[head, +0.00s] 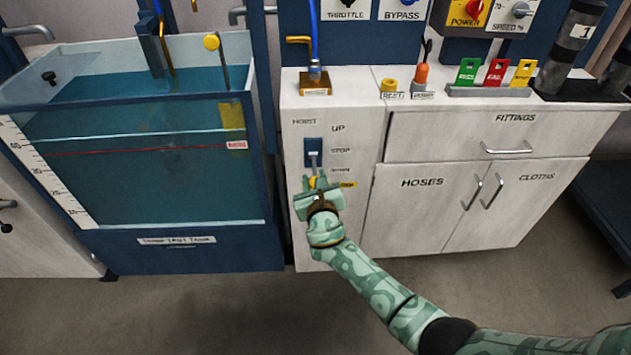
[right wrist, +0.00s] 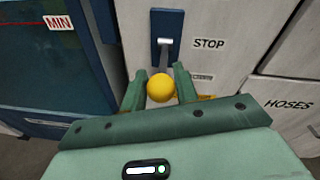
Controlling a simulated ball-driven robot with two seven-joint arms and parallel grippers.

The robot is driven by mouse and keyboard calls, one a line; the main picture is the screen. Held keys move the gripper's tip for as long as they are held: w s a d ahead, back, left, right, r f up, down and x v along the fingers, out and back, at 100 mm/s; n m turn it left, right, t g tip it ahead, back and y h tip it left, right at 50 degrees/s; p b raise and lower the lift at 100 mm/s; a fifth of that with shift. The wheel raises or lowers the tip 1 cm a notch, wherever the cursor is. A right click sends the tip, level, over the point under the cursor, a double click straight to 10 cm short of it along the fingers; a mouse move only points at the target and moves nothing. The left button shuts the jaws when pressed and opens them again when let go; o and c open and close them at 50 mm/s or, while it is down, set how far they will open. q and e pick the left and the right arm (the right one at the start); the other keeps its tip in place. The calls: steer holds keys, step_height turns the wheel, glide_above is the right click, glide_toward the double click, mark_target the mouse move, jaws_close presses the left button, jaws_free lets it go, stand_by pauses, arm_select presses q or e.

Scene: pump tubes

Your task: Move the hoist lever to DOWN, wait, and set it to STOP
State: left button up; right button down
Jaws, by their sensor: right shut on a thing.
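The hoist lever is on the front of the white cabinet, with a blue plate (head: 313,152), a grey stem and a yellow ball knob (right wrist: 161,88). The stem slants downward from the plate, and the knob sits below the STOP label (head: 341,151), near a smaller label that I cannot read clearly. My right gripper (head: 316,184) is shut on the knob, with one finger on each side of it in the right wrist view (right wrist: 160,92). The UP label (head: 338,128) is above STOP. My left gripper is not in view.
A water tank (head: 265,190) in a blue frame stands left of the lever. Right of it are the FITTINGS drawer (head: 450,135) and doors with handles. A yellow tag (head: 348,185) is beside the gripper. The floor in front is clear.

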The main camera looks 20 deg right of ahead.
steer(key=shift+w+r, duration=0.15)
steer(key=shift+r, duration=0.2)
steer(key=c, duration=1.1)
jaws_free()
steer(key=shift+d, duration=0.1)
steer(key=shift+f, duration=0.15)
arm_select(q)
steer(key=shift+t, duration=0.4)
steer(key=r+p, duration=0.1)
steer(key=p, duration=0.1)
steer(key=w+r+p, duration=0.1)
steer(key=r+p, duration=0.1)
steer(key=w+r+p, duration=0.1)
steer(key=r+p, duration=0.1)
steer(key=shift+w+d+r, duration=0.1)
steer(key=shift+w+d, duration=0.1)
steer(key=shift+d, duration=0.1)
arm_select(e)
steer(key=v, duration=1.6)
steer(key=shift+s, duration=0.25)
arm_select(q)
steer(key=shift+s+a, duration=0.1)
arm_select(e)
steer(key=shift+f, duration=0.15)
